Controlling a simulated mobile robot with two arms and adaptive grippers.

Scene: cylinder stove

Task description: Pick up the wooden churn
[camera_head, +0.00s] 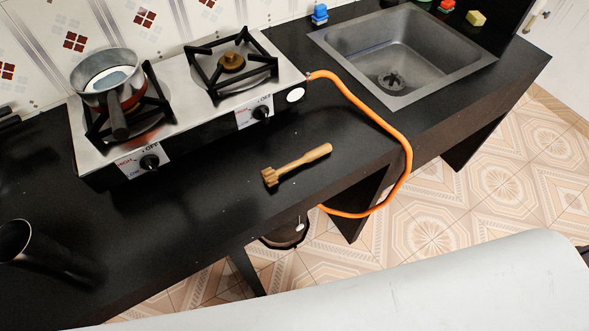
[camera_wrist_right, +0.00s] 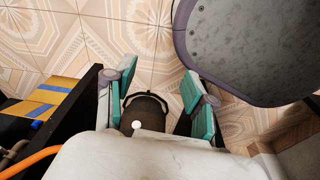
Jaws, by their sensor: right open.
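The wooden churn (camera_head: 295,166) is a small light-brown tool with a straight handle and a lobed head. It lies on the black counter (camera_head: 215,215) in front of the stove, head to the left and handle pointing right toward the orange hose. My right gripper (camera_wrist_right: 157,88) shows in the right wrist view with its teal-padded fingers apart. Nothing is held between them; a dark bucket-like container is visible beyond. The churn is not visible in the wrist view. Neither gripper shows in the head view.
A two-burner stove (camera_head: 186,96) with a pot (camera_head: 105,77) stands behind the churn. The orange hose (camera_head: 408,165) loops over the counter's front edge. A sink (camera_head: 400,55) is at right, a dark cup (camera_head: 15,240) at left. The dark container (camera_wrist_right: 145,112) is below the counter.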

